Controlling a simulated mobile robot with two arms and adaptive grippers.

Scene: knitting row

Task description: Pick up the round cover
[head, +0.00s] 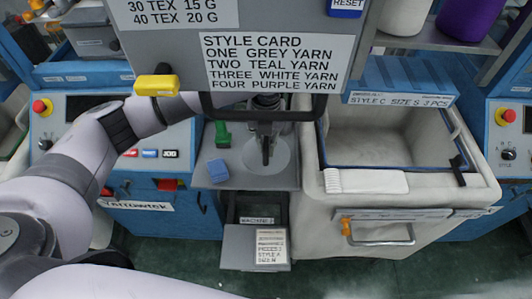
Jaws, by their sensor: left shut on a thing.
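The round cover (284,157) is a pale grey, see-through-looking disc on the grey worktop in the middle of the head view. My left gripper (266,158) points down over its middle, with its dark fingers shut on it. The fingers hide the part they grip. I cannot tell whether the disc touches the worktop or is slightly raised. My right gripper is not in view.
A hanging style card panel (275,62) with a dark bar covers the space above the gripper. A green item (222,134) and a blue block (218,171) stand left of the cover. A pale bin (385,140) stands right. An open drawer (240,262) is below.

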